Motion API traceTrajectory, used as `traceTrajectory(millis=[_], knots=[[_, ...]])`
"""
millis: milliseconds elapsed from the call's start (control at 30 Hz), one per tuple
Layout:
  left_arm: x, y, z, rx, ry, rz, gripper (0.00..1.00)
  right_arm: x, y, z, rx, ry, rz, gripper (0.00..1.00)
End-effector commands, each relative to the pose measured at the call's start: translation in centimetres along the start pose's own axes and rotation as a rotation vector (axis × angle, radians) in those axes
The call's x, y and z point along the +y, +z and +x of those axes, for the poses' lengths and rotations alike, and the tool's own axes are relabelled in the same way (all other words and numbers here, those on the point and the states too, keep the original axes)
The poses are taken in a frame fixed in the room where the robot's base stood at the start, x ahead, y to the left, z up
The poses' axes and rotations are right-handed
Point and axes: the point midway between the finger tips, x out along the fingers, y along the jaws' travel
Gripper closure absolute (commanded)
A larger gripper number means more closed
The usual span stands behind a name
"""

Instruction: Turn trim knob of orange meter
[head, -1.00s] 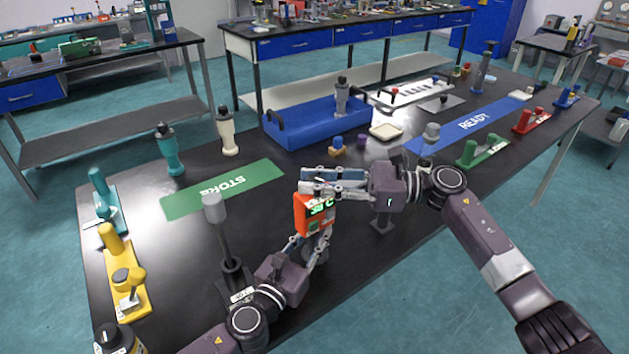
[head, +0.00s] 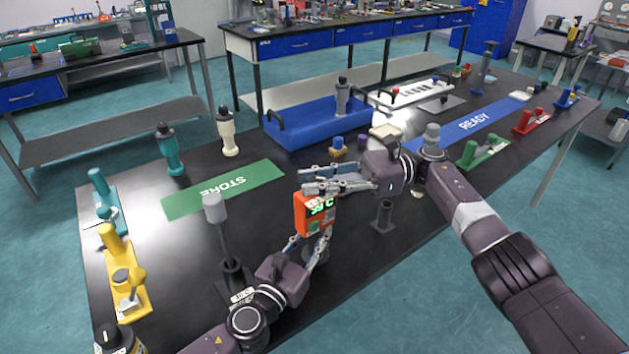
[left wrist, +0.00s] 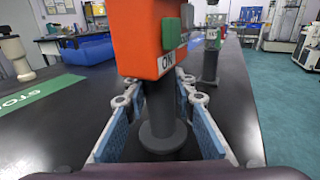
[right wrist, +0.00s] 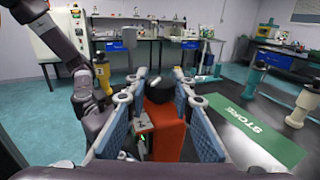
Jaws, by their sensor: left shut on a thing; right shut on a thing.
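The orange meter (head: 313,214) stands upright above the front middle of the black table, with a lit green readout on its face. In the left wrist view its orange body (left wrist: 150,35) sits on a dark grey post (left wrist: 160,110) with a round foot. My left gripper (head: 310,246) is shut on the meter from below, its fingers on either side of the post. My right gripper (head: 308,182) is shut at the meter's top. In the right wrist view the dark round trim knob (right wrist: 159,90) lies between its blue-padded fingers.
A grey post stand (head: 382,216) is just right of the meter, and a taller grey-topped stand (head: 222,235) is left of it. The green STORE mat (head: 222,188) lies behind left. A blue tray (head: 315,125) stands farther back.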

Motion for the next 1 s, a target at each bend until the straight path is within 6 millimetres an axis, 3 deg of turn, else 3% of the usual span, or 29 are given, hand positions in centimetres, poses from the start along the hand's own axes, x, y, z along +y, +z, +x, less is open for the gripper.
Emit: traceTrajectory(millis=[600,633,700,800,1000], knots=[[-0.15,0.08,-0.01,-0.002,-0.003,-0.002,1.00,0.15,-0.53,-0.12,0.008,0.013,0.010,1.00],[-0.15,0.08,-0.01,-0.002,-0.003,-0.002,1.00,0.15,-0.53,-0.12,0.008,0.013,0.010,0.74],[-0.13,0.07,0.00,-0.002,-0.003,-0.002,1.00,0.15,-0.47,-0.11,0.007,0.013,0.009,0.67],[-0.10,0.06,0.00,-0.001,-0.002,-0.002,1.00,0.14,-0.32,-0.09,0.005,0.014,0.007,0.59],[-0.06,0.03,0.00,-0.001,-0.001,-0.001,1.00,0.13,-0.15,-0.06,0.002,0.015,0.004,0.59]])
